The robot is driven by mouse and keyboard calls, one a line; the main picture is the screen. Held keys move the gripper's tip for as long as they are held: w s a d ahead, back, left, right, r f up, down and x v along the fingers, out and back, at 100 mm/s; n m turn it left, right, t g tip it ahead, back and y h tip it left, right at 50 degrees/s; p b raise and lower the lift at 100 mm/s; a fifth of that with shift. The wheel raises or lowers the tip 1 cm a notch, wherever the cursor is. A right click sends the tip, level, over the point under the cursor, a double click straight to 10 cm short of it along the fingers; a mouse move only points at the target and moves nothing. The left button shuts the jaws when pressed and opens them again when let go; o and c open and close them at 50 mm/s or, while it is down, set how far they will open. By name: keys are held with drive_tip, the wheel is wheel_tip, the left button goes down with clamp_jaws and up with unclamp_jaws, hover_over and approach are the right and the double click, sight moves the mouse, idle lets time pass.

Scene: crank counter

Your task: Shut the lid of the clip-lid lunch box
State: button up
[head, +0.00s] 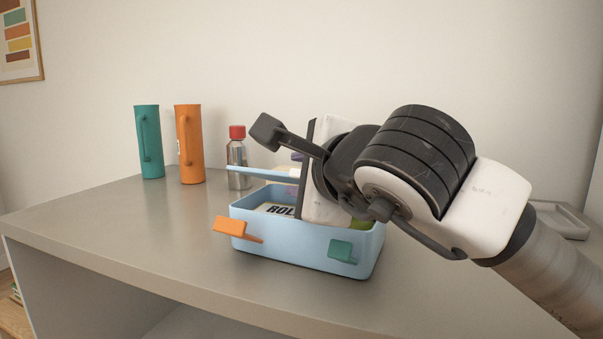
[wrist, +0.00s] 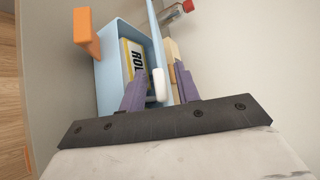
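The light blue lunch box (head: 300,248) stands on the counter with an orange clip (head: 235,230) and a green clip (head: 342,252) sticking out at its front. Its lid (head: 258,173) is raised above the back of the box, seen nearly edge-on; the lid also shows as a blue strip in the wrist view (wrist: 156,35). In the wrist view my gripper (wrist: 160,85) has its two purple fingers apart, one on each side of the lid's edge, near a white rounded piece. I cannot tell if they touch it. In the head view my gripper's body hides part of the box and lid.
A label and something green lie inside the box. A red-capped bottle (head: 238,160) stands close behind it. An orange flask (head: 190,145) and a teal flask (head: 148,142) stand at the back left. A grey tray (head: 562,218) lies at right. The counter's front left is clear.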

drive_tip(key=shift+d, duration=0.1)
drive_tip(key=p+v, duration=0.1)
drive_tip(key=v, duration=1.2)
drive_tip(key=shift+s+p, duration=0.35)
drive_tip(key=shift+r, duration=0.15)
